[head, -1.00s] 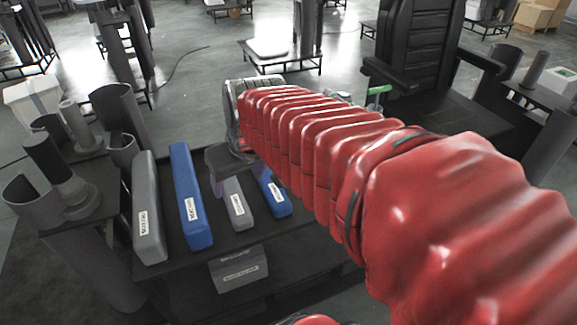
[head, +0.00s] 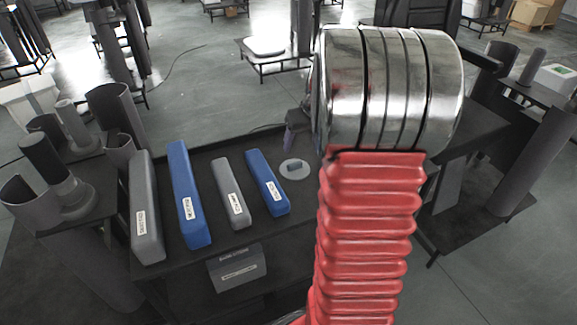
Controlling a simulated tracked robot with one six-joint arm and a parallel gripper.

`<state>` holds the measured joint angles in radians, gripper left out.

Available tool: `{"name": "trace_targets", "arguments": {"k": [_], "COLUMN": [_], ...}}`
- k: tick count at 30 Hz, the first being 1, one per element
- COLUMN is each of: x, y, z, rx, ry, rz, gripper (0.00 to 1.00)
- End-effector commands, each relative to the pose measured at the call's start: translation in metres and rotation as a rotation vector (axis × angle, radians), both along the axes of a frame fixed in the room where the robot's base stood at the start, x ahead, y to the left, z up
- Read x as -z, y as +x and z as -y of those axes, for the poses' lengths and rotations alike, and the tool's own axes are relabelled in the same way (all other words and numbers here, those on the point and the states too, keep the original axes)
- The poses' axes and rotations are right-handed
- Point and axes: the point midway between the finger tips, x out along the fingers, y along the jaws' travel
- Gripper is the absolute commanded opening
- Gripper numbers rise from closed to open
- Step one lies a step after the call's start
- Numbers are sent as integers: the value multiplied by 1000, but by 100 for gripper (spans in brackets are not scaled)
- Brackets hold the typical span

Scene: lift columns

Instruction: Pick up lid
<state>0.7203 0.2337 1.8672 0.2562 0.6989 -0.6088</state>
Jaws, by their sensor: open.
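My gripper (head: 290,139) is mostly hidden behind the shiny metal wrist of my arm. Only a dark part with a purplish finger shows, just beyond the lid in the picture. My gripper is open, and the lid lies apart from it on the table. How high the gripper is above the table cannot be told.
A long grey bar (head: 146,215), a long blue bar (head: 187,190), a shorter grey bar (head: 231,190) and a shorter blue bar (head: 266,180) lie left of the lid. Dark cylinders stand at the left. A light box (head: 554,78) is at the far right.

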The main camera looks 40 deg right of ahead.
Motion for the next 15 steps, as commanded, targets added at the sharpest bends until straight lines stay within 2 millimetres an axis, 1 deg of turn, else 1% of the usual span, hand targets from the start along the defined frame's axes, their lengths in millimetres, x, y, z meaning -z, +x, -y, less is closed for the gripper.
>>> {"name": "trace_targets", "arguments": {"k": [1, 3, 11, 15], "x": [2, 3, 3, 9], "y": [0, 0, 0, 2], "z": [5, 8, 7, 8], "rx": [5, 6, 5, 5], "ry": [0, 0, 0, 0], "rz": [0, 1, 1, 0], "gripper": [66, 66, 66, 66]}}
